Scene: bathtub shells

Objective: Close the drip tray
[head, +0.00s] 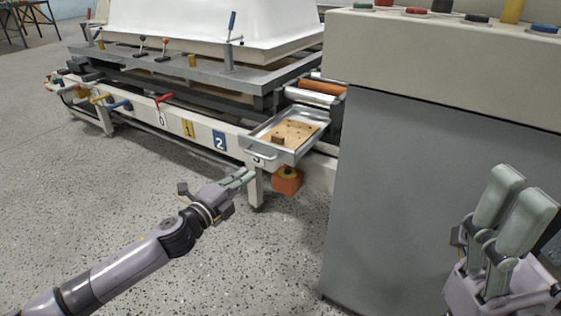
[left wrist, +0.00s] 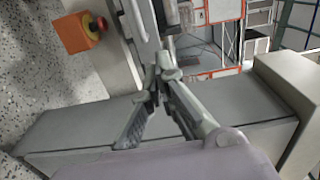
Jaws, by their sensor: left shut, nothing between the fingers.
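The drip tray (head: 314,143) is a shallow metal tray with a tan, speckled floor and a small brown block inside. It sticks out from the side of the machine frame in the head view, with a bar handle (head: 262,156) on its near end. My left gripper (head: 250,173) is shut and empty, just below and in front of the handle in the picture. I cannot tell whether it touches. Its fingertips (left wrist: 158,84) meet in the left wrist view, beside a grey metal edge. My right gripper (head: 520,200) points up at the right; its opening is unclear.
An orange emergency-stop box (head: 287,182) hangs below the tray and shows in the left wrist view (left wrist: 80,32). A large grey cabinet (head: 420,190) stands right of the tray. A white tub shell (head: 210,25) rests on the machine. Speckled floor is clear at left.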

